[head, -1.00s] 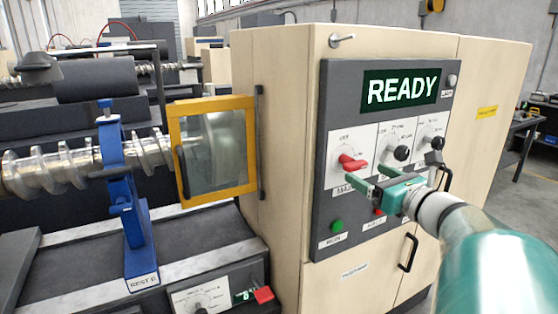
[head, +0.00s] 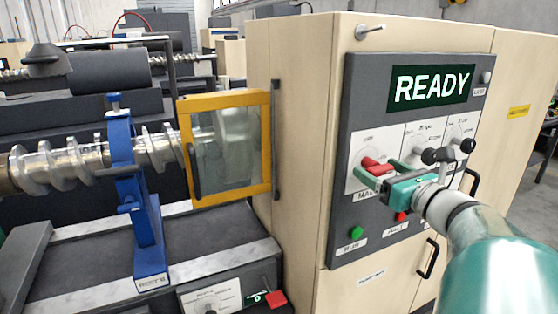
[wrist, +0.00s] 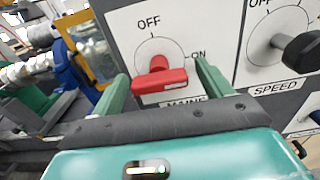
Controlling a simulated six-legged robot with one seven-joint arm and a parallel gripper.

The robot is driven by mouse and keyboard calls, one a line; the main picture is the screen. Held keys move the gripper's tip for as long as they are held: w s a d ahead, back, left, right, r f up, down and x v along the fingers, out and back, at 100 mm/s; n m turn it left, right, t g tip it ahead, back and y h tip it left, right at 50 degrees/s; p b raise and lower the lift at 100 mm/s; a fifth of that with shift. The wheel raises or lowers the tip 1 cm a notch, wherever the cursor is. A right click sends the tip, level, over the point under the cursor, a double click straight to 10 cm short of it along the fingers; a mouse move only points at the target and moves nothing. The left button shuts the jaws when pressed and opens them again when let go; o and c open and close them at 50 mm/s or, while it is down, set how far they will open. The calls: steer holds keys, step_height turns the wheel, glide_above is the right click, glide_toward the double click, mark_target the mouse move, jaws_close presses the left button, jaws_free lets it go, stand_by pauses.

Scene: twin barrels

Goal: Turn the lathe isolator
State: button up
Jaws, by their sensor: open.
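The isolator is a red handle (head: 377,168) on a white plate of the grey control panel (head: 345,225). In the wrist view the red handle (wrist: 160,82) lies roughly level, on a dial marked OFF at the top and ON at the right, above a label that seems to read MAINS. My gripper (head: 377,173) is at the panel with its teal body below and right of the handle. In the wrist view my gripper (wrist: 160,85) is open, with one green finger on each side of the handle. I cannot tell whether the fingers touch it.
A black SPEED knob (wrist: 298,50) sits right of the handle. The panel has a READY display (head: 431,89), a green button (head: 355,233) and a red button (head: 401,216). A yellow-framed guard (head: 265,150) and a blue rest (head: 135,205) stand to the left.

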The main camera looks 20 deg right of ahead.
steer(key=shift+w, duration=0.2)
steer(key=shift+a, duration=0.15)
steer(key=shift+s, duration=0.1)
steer(key=c, duration=1)
